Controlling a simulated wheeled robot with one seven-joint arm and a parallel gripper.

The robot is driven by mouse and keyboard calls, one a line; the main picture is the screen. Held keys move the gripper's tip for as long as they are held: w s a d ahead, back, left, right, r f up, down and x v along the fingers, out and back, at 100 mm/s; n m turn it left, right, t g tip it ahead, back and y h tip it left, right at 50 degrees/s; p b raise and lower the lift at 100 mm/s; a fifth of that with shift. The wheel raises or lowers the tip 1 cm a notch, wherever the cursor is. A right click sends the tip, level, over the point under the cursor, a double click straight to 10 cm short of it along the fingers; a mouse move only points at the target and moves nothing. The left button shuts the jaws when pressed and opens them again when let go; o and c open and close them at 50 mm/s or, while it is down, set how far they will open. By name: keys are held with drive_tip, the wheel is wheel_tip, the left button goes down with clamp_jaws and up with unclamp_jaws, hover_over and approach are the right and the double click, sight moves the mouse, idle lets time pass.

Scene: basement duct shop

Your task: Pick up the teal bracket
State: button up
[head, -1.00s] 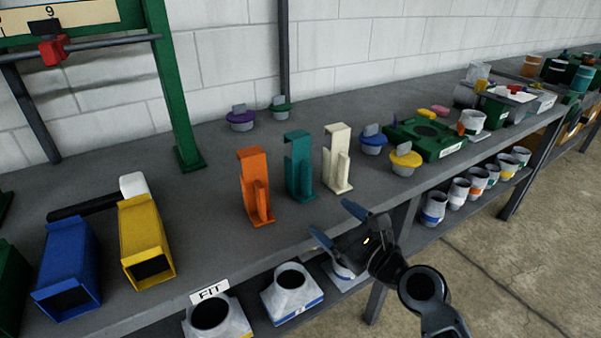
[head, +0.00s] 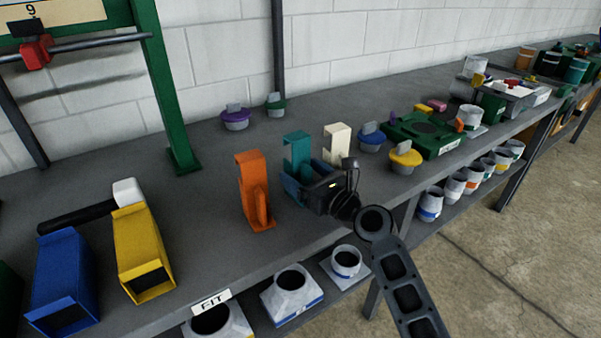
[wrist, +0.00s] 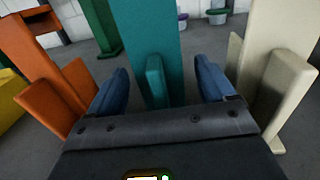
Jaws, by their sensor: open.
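The teal bracket (head: 297,150) stands upright on the grey bench between the orange bracket (head: 253,190) and the cream bracket (head: 336,143). In the head view my gripper (head: 300,188) is in front of it and hides its lower part. In the wrist view the teal bracket (wrist: 148,40) rises straight ahead, with its short front upright between my two blue fingers. My gripper (wrist: 160,85) is open, with a gap showing on each side of that upright. I cannot tell whether anything touches. The orange bracket (wrist: 45,70) is left and the cream bracket (wrist: 275,60) is right.
A yellow duct piece (head: 143,250) and a blue one (head: 62,285) lie at the left. Yellow-topped (head: 405,157) and blue-topped (head: 371,138) plugs stand to the right. The green post (head: 170,100) rises behind. Bench space before the orange bracket is clear.

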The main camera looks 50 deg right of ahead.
drive_tip(key=shift+w, duration=0.4)
drive_tip(key=shift+c, duration=0.2)
drive_tip(key=c, duration=1.2)
drive_tip(key=shift+o, duration=0.2)
wheel_tip(320, 180, up, 12)
drive_tip(key=p, duration=0.5)
drive_tip(key=shift+f+p, duration=0.1)
drive_tip(key=shift+p, duration=0.2)
drive_tip(key=r+p, duration=0.1)
drive_tip(key=p, duration=0.1)
wheel_tip(320, 180, up, 7)
drive_tip(key=b, duration=0.1)
hover_over(303, 162)
drive_tip(key=shift+a+r, duration=0.1)
